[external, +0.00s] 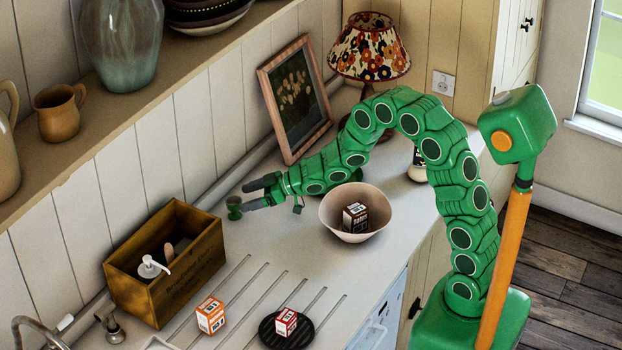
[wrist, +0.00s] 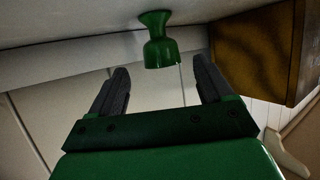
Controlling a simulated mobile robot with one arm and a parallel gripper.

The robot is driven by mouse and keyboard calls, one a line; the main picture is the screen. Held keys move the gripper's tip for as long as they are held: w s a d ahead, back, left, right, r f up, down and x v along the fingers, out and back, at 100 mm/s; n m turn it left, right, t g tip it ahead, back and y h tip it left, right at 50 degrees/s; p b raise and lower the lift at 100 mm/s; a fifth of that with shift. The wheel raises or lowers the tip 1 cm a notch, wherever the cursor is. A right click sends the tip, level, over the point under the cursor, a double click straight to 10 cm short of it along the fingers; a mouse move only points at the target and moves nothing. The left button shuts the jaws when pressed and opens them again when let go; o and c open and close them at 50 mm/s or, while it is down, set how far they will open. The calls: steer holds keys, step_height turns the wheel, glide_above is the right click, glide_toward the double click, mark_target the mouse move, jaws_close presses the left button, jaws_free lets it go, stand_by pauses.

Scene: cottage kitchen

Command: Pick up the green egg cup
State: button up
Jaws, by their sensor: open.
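The green egg cup (external: 234,208) stands on the counter to the right of the wooden crate, close to the wall. In the wrist view the egg cup (wrist: 161,42) shows upside down, just past my fingertips and roughly midway between them. My gripper (external: 249,195) is open and low over the counter, with its fingers pointing left toward the cup. In the wrist view my gripper (wrist: 165,82) shows both dark fingers spread wide with nothing held between them. I cannot tell whether a finger touches the cup.
A wooden crate (external: 190,275) with a pump bottle stands left of the cup. A pink bowl (external: 337,222) holding a box (external: 354,216) is right of my gripper. A framed picture (external: 294,98) leans behind my arm. Counter between crate and bowl is mostly clear.

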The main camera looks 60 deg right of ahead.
mark_target(234, 202)
steer(key=shift+x, duration=2.75)
steer(key=shift+s+a, duration=0.1)
steer(key=shift+c, duration=0.2)
steer(key=c, duration=1.1)
steer(key=shift+o, duration=0.2)
steer(key=shift+r, duration=0.1)
